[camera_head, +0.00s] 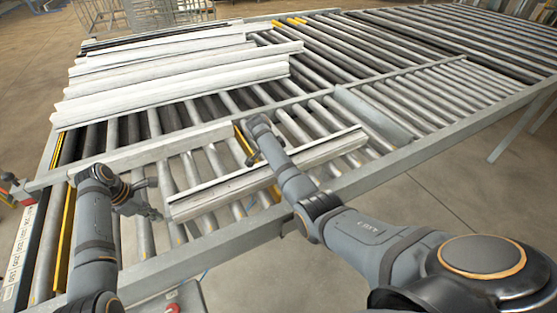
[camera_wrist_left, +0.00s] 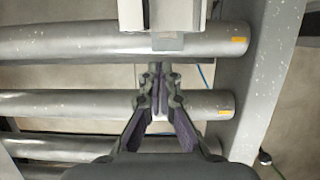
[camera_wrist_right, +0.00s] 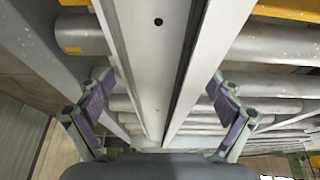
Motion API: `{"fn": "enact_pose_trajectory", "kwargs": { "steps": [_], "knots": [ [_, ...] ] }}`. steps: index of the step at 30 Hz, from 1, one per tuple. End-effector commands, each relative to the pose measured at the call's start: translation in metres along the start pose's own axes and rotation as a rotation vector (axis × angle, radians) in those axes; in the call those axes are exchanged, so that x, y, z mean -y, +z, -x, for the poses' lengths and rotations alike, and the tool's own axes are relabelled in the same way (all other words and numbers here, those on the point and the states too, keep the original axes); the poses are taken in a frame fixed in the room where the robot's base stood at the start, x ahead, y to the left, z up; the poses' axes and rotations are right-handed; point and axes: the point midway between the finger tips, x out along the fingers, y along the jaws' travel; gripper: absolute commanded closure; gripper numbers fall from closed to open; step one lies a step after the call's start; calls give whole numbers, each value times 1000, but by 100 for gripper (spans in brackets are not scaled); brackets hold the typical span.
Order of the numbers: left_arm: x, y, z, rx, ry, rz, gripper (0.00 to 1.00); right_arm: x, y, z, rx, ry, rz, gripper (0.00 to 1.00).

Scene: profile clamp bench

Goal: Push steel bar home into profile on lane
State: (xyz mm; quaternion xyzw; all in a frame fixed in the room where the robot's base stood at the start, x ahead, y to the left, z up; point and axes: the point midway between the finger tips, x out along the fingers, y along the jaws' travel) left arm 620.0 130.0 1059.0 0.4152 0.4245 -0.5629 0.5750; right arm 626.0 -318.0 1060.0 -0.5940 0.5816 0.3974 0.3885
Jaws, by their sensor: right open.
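The pale profile (camera_head: 215,197) lies across the rollers of the near lane in the head view. My left gripper (camera_head: 152,211) is low over the rollers, just off the profile's left end. In the left wrist view my left gripper (camera_wrist_left: 159,70) has its fingertips together, facing the profile's end (camera_wrist_left: 160,15). A small grey piece (camera_wrist_left: 167,42) shows at that end; it may be the steel bar's tip. My right gripper (camera_wrist_right: 160,88) is open, with its fingers on either side of the profile (camera_wrist_right: 205,50). A light strip (camera_wrist_right: 155,60) with a dark hole runs along the channel; I cannot tell if it is the bar.
Several white profiles (camera_head: 175,85) lie stacked on the rollers at the back left. A grey rail (camera_head: 150,156) runs behind the near lane. The frame's front rail (camera_head: 215,244) borders it. My right arm crosses above the profile. A red button (camera_head: 173,308) is at the front.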

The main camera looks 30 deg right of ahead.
Motion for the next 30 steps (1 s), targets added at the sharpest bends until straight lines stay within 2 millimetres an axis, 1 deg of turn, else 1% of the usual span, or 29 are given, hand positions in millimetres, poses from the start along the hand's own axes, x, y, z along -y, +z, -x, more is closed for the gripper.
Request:
{"fn": "enact_pose_trajectory", "kwargs": {
  "steps": [8, 9, 27, 28, 30],
  "knots": [
    [0, 0, 0, 0, 0, 0, 100, 0, 0, -3, 1, 0, 0, 8],
    [0, 0, 0, 0, 0, 0, 100, 0, 0, -3, 1, 0, 0, 10],
    [0, 0, 0, 0, 0, 0, 100, 0, 0, -2, 0, 0, 0, 92],
    [0, 0, 0, 0, 0, 0, 100, 0, 0, -2, 0, 0, 0, 96],
    [0, 0, 0, 0, 0, 0, 100, 0, 0, -2, 0, 0, 0, 97]
  ]
}}
